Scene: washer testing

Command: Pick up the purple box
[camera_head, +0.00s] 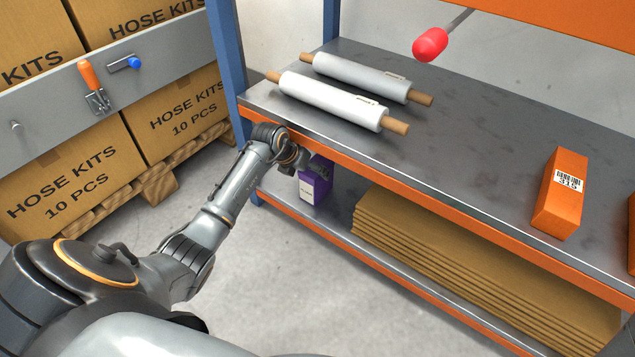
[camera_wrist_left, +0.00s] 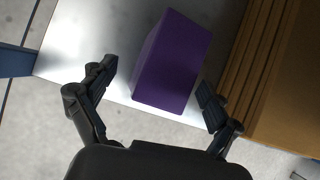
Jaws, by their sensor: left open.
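The purple box (camera_head: 317,183) stands on the lower shelf of the rack in the head view, at the shelf's left end. My left arm partly hides it. In the left wrist view the purple box (camera_wrist_left: 172,62) lies ahead, between the two spread fingers. My left gripper (camera_wrist_left: 152,92) is open, with one finger on each side of the box's near end and visible gaps on both sides. In the head view my left gripper (camera_head: 300,165) is mostly hidden by its own wrist. My right gripper is in neither view.
The lower shelf (camera_head: 338,212) also holds stacked flat cardboard (camera_head: 470,265), close to the right of the box. The upper shelf (camera_head: 450,150) with an orange edge hangs above, carrying two white rolls (camera_head: 330,100) and an orange box (camera_head: 560,195). A blue post (camera_head: 228,60) stands left.

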